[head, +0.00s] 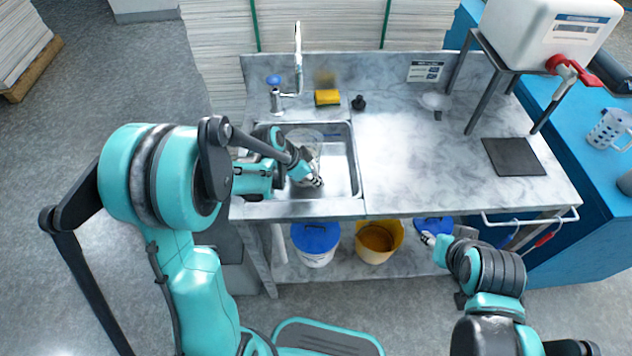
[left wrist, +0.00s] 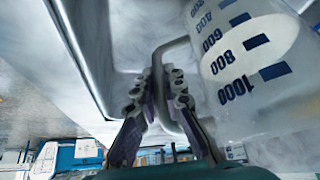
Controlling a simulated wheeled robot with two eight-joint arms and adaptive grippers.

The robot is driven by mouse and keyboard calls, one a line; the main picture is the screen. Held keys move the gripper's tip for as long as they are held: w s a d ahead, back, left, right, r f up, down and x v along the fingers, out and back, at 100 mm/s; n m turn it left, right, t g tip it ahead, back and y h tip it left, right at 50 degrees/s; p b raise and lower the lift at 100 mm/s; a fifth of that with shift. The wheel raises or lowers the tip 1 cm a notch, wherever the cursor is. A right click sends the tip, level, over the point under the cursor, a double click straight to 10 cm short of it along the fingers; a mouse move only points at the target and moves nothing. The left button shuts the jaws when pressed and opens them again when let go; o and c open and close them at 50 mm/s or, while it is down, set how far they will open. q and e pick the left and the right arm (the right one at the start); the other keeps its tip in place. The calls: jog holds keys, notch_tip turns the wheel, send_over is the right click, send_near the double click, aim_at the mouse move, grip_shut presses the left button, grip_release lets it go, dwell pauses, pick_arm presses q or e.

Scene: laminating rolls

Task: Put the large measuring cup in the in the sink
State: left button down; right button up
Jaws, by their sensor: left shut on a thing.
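The large measuring cup (left wrist: 240,65) is clear with blue marks up to 1000, and its handle shows between my left gripper's fingers in the left wrist view. My left gripper (left wrist: 158,88) is shut on that handle. In the head view the left gripper (head: 316,181) is over the sink (head: 342,168), with the clear cup (head: 306,138) beside it, partly hidden by my arm. I cannot tell whether the cup touches the sink floor. My right gripper (head: 428,239) is low in front of the counter's edge, away from the cup; its fingers are too small to read.
A faucet (head: 284,92) stands behind the sink, with a yellow sponge (head: 327,97) beside it. Another measuring cup (head: 608,128) is on the blue table at right. A dark mat (head: 514,157) lies on the counter, whose middle is clear. Buckets (head: 378,240) stand below.

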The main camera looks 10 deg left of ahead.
pick_arm(q)
jog(key=shift+f, duration=0.25)
jog(key=c, duration=2)
grip_release()
jog(key=shift+f, duration=0.1)
jog(key=shift+c, duration=0.2)
jog(key=o, duration=0.4)
